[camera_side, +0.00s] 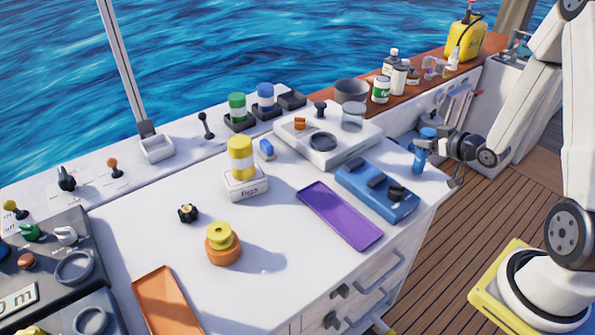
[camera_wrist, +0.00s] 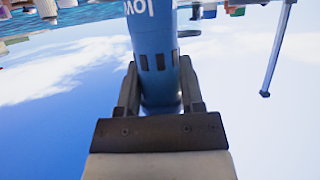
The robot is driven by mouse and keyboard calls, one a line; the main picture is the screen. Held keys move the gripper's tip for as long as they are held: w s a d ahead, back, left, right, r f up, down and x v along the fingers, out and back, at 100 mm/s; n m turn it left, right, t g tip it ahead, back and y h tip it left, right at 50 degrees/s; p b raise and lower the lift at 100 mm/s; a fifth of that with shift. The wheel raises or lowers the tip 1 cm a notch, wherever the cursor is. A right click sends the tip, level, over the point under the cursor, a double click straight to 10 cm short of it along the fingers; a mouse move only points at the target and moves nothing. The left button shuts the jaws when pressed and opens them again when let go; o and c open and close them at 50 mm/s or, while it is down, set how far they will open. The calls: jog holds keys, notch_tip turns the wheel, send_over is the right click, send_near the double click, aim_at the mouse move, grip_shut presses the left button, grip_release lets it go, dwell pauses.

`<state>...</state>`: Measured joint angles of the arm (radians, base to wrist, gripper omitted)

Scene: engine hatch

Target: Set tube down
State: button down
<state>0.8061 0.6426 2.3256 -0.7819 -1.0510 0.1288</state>
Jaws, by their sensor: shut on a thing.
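A blue tube (camera_side: 419,161) is upright or nearly so at the back right corner of the white counter (camera_side: 282,217). I cannot tell whether its lower end touches the counter. My gripper (camera_side: 430,144) comes from the right and is shut around the tube. In the wrist view the tube (camera_wrist: 150,50) fills the middle, with white lettering and dark square marks. The two dark fingers of my gripper (camera_wrist: 160,92) press on its sides. The tube's far end is cut off at the top of the wrist view.
A blue tray (camera_side: 405,210) with dark pieces lies in front of the tube, with a purple tray (camera_side: 340,215) to its left. A white unit (camera_side: 290,135) with a glass jar (camera_side: 353,118) stands to the left behind. Bottles (camera_side: 399,77) line the wooden ledge (camera_side: 440,68).

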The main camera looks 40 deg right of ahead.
jog(key=shift+f, duration=0.35)
jog(key=shift+f, duration=0.2)
jog(key=shift+c, duration=1.1)
grip_release()
jog(key=shift+r, duration=0.1)
jog(key=shift+s+r, duration=0.15)
jog(key=v, duration=0.7)
jog(key=shift+s, duration=0.1)
